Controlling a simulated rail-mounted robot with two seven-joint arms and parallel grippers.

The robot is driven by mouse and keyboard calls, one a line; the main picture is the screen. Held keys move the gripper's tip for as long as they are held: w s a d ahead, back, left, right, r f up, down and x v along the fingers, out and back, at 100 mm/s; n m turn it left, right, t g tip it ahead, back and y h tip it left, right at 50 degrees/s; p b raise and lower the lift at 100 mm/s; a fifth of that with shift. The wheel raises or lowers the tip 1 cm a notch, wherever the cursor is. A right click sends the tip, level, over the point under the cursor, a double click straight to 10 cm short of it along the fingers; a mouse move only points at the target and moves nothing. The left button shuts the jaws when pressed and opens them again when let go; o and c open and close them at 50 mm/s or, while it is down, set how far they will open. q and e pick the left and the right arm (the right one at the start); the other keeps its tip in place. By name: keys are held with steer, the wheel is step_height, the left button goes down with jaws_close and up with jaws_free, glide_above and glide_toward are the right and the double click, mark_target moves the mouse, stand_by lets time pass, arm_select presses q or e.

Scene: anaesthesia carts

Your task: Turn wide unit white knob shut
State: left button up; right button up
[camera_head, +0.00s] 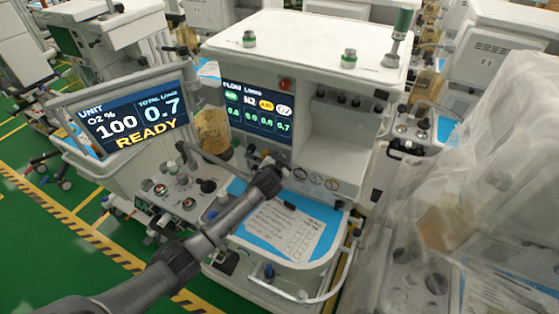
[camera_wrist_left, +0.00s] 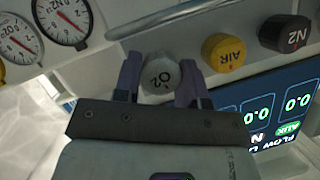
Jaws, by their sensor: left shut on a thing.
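The white knob (camera_wrist_left: 160,76), marked O2, sits between the two dark fingers of my left gripper (camera_wrist_left: 159,68) in the left wrist view. The fingers are shut on its sides. In the head view my left gripper (camera_head: 272,168) reaches to the panel under the flow screen (camera_head: 258,109) of the wide unit (camera_head: 309,49), and the arm hides the white knob there. The flow screen's rightmost reading looks like 0.7. My right gripper is not in view.
A yellow AIR knob (camera_wrist_left: 223,52) and a black N2 knob (camera_wrist_left: 285,33) stand beside the white knob, near a metal rail (camera_wrist_left: 170,18). Gauges (camera_wrist_left: 65,20) are on the other side. A tilted screen (camera_head: 137,113) reads READY, 100 and 0.7. Clear plastic sheeting (camera_head: 470,170) drapes equipment at right.

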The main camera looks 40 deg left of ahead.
arm_select(q)
steer(key=shift+m+y+b, duration=0.45)
steer(key=shift+m+y, duration=0.35)
steer(key=shift+m, duration=0.3)
steer(key=o, duration=0.7)
steer(key=shift+c, duration=0.2)
steer(key=v, duration=1.4)
steer(key=shift+f+p, duration=0.2)
steer(key=shift+p, duration=0.15)
